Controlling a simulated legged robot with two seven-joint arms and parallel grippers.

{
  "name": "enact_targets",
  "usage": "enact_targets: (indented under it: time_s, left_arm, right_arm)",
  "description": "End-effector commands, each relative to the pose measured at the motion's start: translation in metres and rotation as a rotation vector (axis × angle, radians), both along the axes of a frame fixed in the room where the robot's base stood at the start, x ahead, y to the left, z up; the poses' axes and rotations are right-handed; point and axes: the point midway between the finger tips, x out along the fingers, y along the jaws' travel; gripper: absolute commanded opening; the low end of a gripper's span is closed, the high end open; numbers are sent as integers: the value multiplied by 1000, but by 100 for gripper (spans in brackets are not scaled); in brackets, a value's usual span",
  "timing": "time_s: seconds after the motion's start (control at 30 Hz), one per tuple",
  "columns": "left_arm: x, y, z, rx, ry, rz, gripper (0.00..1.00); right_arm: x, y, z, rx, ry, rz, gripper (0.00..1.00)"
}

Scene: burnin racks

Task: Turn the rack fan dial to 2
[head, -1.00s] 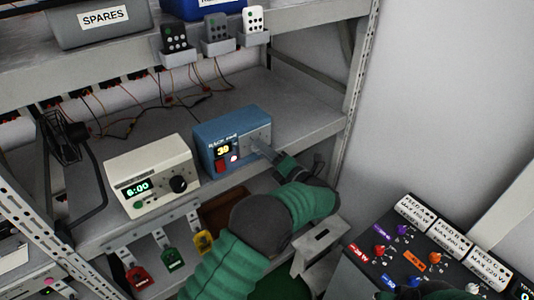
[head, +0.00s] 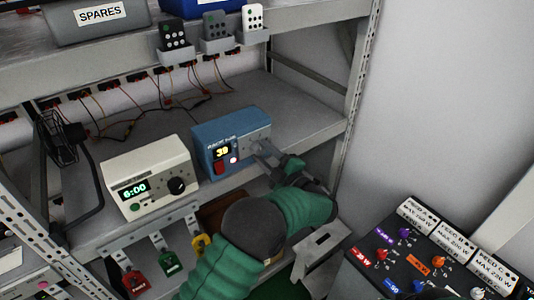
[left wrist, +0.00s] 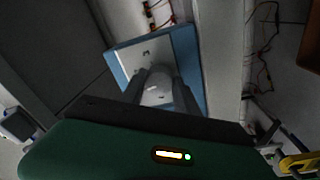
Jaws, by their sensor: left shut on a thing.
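The blue rack fan box (head: 212,134) stands on the middle shelf in the head view. Its display reads what looks like 30, with a red switch (head: 219,167) and a small lit red light below. My left gripper (head: 259,148) is at the right part of its front face. In the left wrist view the box (left wrist: 187,62) lies ahead, and the fingers of my left gripper (left wrist: 160,88) are shut on a pale round dial (left wrist: 158,90). The dial's setting cannot be read. My right gripper is not in view.
A cream box (head: 150,170) with a 6:00 display and black knob stands left of the blue box. Coloured tags (head: 170,263) hang below the shelf edge. A black panel (head: 405,260) with coloured knobs is at lower right. Remotes (head: 216,32) sit in holders above.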

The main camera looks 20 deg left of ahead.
Motion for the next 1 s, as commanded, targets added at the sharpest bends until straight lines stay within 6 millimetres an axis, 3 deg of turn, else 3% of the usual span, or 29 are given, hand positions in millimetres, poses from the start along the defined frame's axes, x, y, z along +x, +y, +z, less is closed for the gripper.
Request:
enact_targets:
  time_s: [0.5, 1.0]
  left_arm:
    - [0, 6, 6, 280, 348, 12, 0]
    - [0, 5, 7, 394, 487, 11, 0]
  right_arm:
    - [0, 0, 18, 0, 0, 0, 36]
    - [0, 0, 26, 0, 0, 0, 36]
